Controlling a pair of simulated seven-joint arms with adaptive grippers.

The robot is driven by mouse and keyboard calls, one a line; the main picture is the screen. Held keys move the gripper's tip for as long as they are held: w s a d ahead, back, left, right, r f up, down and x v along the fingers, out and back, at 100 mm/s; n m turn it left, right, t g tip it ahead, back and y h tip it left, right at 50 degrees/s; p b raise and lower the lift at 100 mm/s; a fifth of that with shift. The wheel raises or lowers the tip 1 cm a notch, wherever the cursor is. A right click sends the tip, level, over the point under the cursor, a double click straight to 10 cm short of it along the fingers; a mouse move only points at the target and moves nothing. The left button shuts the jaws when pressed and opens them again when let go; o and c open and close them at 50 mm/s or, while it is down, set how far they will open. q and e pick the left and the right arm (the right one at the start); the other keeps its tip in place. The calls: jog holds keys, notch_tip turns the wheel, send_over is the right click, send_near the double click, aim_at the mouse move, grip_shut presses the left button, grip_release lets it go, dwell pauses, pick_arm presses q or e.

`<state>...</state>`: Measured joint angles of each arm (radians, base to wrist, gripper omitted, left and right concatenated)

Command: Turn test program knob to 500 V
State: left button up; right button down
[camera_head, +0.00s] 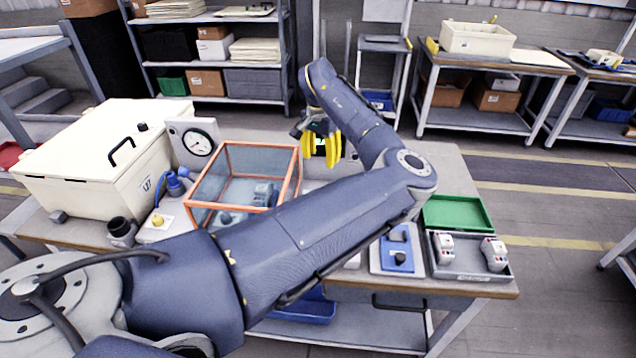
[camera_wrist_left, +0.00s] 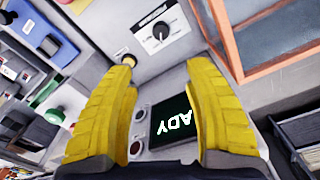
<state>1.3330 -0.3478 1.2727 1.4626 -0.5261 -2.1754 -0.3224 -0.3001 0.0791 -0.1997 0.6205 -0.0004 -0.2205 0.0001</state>
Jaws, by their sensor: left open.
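The test program knob (camera_wrist_left: 160,31) is a black round knob with a pale pointer mark on a white dial plate of a grey panel, near the top of the left wrist view. The dial markings are too small to read. My left gripper (camera_wrist_left: 163,62) has two yellow fingers, open and empty, with the knob beyond the fingertips and between their lines, apart from them. In the head view my left gripper (camera_head: 322,146) hangs fingers-down over the back of the bench. My arm hides the knob there. My right gripper is in neither view.
A dark display (camera_wrist_left: 175,122) showing "ADY", partly hidden, lies between the fingers. A yellow button (camera_wrist_left: 125,60) sits by the left fingertip. An orange-framed clear box (camera_head: 243,185) stands close beside the panel. A green tray (camera_head: 458,213) is at the bench's right.

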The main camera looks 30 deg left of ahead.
pick_arm(q)
jog(key=f+n, duration=0.9)
jog(key=n, duration=0.1)
jog(key=s+f+n+g, duration=0.1)
jog(key=f+n, duration=0.4)
jog(key=shift+a+f, duration=0.1)
jog(key=shift+f, duration=0.2)
dwell(0.6)
jog(key=shift+o, duration=0.2)
grip_shut()
